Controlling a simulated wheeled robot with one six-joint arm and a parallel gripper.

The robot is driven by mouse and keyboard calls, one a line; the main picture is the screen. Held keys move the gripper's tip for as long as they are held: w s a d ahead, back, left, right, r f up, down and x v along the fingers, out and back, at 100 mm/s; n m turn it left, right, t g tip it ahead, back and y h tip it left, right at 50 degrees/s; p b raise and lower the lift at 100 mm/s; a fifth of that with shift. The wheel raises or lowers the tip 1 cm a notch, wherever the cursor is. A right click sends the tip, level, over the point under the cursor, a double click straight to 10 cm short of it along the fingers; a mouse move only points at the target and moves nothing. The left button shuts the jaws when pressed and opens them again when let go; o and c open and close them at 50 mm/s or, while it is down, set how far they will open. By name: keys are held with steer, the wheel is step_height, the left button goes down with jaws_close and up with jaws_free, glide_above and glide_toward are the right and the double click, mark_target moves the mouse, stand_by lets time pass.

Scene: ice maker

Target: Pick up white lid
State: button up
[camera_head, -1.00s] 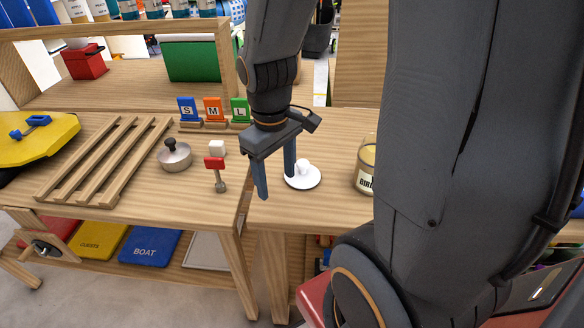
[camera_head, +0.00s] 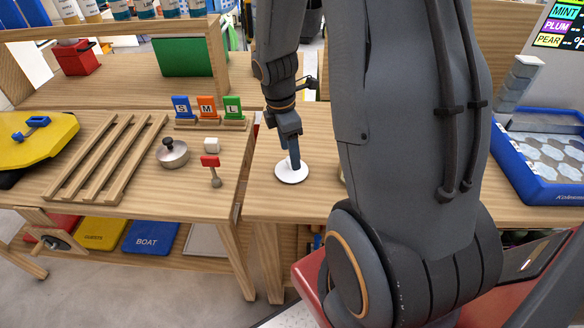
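The white lid (camera_head: 291,173) is a flat round disc lying on the wooden table at the right of the gap. Its small white knob is mostly hidden behind my fingers. My gripper (camera_head: 293,158) points down right over the lid, with its fingertips at the height of the knob. I see the gripper side-on, with the fingers lined up one behind the other. I cannot tell whether they are open or closed around the knob.
Left of the lid stand a red-topped peg (camera_head: 212,166), a white cube (camera_head: 211,145), a metal pot (camera_head: 172,152) and a slatted wooden rack (camera_head: 105,155). S, M and L signs (camera_head: 206,108) stand behind. A blue tray (camera_head: 520,172) is at right. My arm hides the table's middle.

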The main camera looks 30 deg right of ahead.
steer(key=shift+d+f+p, duration=0.15)
steer(key=shift+f+p, duration=0.05)
steer(key=shift+f, duration=0.9)
steer(key=shift+d+f+p, duration=0.15)
steer(key=shift+f+p, duration=0.05)
steer(key=shift+f, duration=0.9)
steer(key=c, duration=1.1)
steer(key=shift+r, duration=0.1)
